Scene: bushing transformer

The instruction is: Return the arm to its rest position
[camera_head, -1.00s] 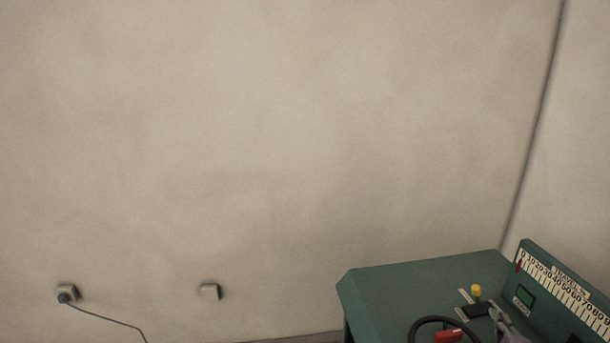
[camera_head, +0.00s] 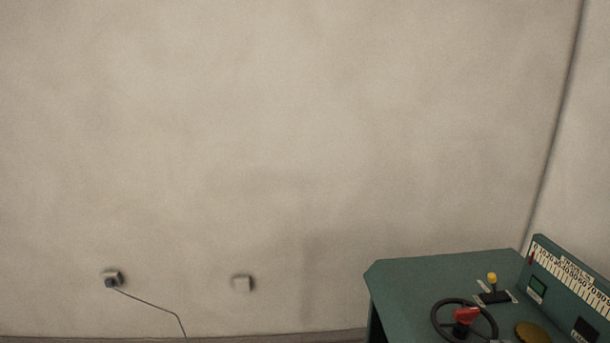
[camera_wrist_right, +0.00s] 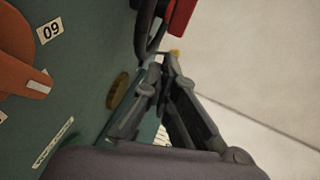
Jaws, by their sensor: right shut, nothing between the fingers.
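My right gripper (camera_wrist_right: 164,68) shows in the right wrist view with its fingers together and nothing between them. Its tips are near the dark handwheel (camera_wrist_right: 143,32) and its red part (camera_wrist_right: 181,14); I cannot tell whether they touch. In the head view the right gripper does not show. There the green console (camera_head: 420,280) stands at the lower right, with the handwheel (camera_head: 437,325) and red part (camera_head: 466,315) clear of any gripper. My left gripper is in no view.
On the console are a yellow-knobbed lever (camera_head: 492,279), a brass disc (camera_head: 533,332) and an upright scale panel (camera_head: 572,278). An orange dial part (camera_wrist_right: 15,50) lies left in the wrist view.

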